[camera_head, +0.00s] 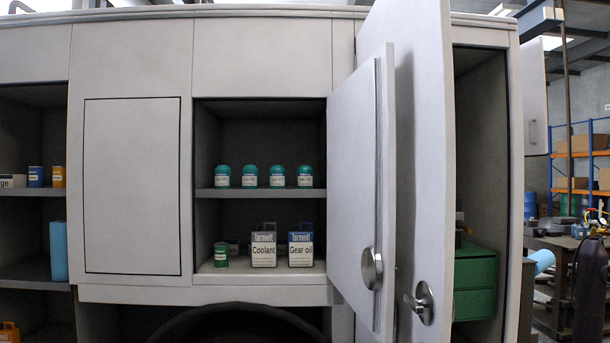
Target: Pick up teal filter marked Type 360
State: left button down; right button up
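Several teal filters with white labels stand upright in a row on the upper shelf of the open middle cabinet. From left to right they are the far-left filter (222,172), the second filter (249,172), the third filter (277,172) and the far-right filter (305,172). Small gaps separate them. Their label print is too small to read, so I cannot tell which is Type 360. Neither of my grippers is in view.
Below, a green can (221,255), a Coolant can (263,250) and a Gear oil can (300,250) stand on the cabinet floor. An open door (352,200) sticks out right of the compartment, beside a larger open door (415,150). The shelf front (259,192) is unobstructed.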

aim_at(304, 173)
jog(key=i+j+z, duration=0.45)
jog(key=i+j, duration=0.5)
jog(key=i, duration=0.45)
jog(key=i+j+z, duration=0.5)
jog(key=i+j, duration=0.75)
jog(key=j, duration=0.2)
